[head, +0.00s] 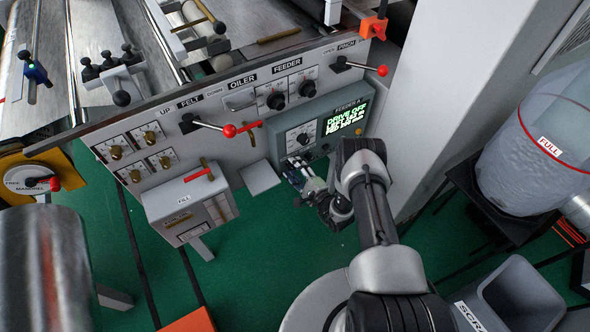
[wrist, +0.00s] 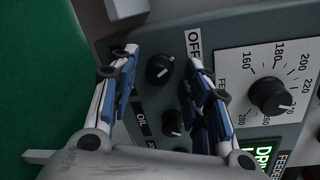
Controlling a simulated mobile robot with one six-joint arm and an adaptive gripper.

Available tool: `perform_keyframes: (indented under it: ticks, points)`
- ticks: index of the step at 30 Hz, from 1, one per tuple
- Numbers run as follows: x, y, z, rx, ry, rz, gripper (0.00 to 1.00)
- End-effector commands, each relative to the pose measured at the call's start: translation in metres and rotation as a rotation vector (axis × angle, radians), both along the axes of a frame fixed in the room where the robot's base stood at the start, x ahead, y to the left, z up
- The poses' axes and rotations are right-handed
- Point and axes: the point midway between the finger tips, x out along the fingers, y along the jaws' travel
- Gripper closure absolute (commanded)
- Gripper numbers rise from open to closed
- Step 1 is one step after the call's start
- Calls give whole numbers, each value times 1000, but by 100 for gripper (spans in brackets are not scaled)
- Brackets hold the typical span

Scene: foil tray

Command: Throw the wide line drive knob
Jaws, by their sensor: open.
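The feeder control box (head: 317,130) is a grey-green panel under the white machine front. In the wrist view its lower part shows a round black knob (wrist: 160,69) with a white line, near an OFF label (wrist: 194,42). A second small black knob (wrist: 172,123) sits below it, near an OIL label (wrist: 142,119). The frames do not show clearly which is the wide line drive knob. My gripper (wrist: 158,64) is open and empty, its fingers on either side of the upper knob, seemingly apart from it. In the head view my gripper (head: 299,172) covers the box's lower edge.
A larger dial knob (wrist: 270,96) with a numbered scale is right of my fingers. The box's display (head: 346,117) reads DRIVE OFF. Red-tipped levers (head: 230,131) stick out from the panel. A grey column (head: 455,85) stands to the right. Green floor lies below.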

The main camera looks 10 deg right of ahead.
Motion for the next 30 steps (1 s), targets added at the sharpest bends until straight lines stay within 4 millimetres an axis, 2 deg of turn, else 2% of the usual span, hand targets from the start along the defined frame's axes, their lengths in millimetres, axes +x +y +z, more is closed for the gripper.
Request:
perform_keyframes:
  ticks: [7, 11, 14, 24, 30]
  points:
    - [-1, 0, 0, 1, 1, 1, 55]
    - [-8, -3, 0, 1, 2, -1, 55]
    - [-22, -10, 2, 1, 4, -3, 55]
    - [-86, -36, 11, 3, 2, -4, 55]
    - [-107, -43, 13, 0, 1, -2, 55]
